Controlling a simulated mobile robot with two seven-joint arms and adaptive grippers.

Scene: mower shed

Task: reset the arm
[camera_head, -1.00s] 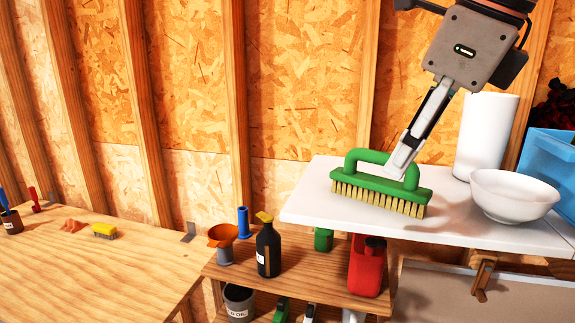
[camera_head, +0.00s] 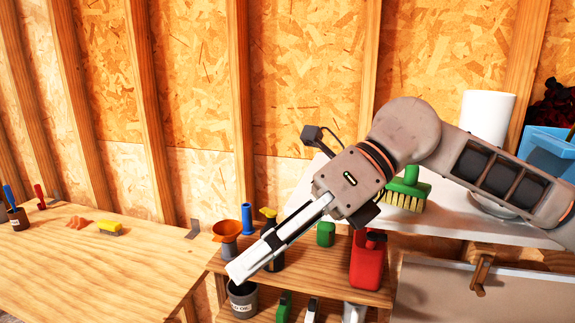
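My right gripper (camera_head: 240,268) reaches down and left from its arm, which comes in from the right. Its fingertips are in front of the wooden shelf unit, near the dark bottle and the grey can. Nothing shows held in it. The fingers overlap from this side, so I cannot tell whether they are open or shut. A green brush (camera_head: 411,188) with pale bristles rests on the white tabletop (camera_head: 455,228), apart from the gripper and partly hidden behind my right arm. My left gripper is not in view.
The shelf holds an orange funnel (camera_head: 226,230), a blue tube (camera_head: 247,217), a red jug (camera_head: 367,260) and a grey can (camera_head: 242,298). A white cylinder (camera_head: 487,122) and blue bin (camera_head: 547,150) stand right. The wooden bench (camera_head: 95,265) has a largely clear middle.

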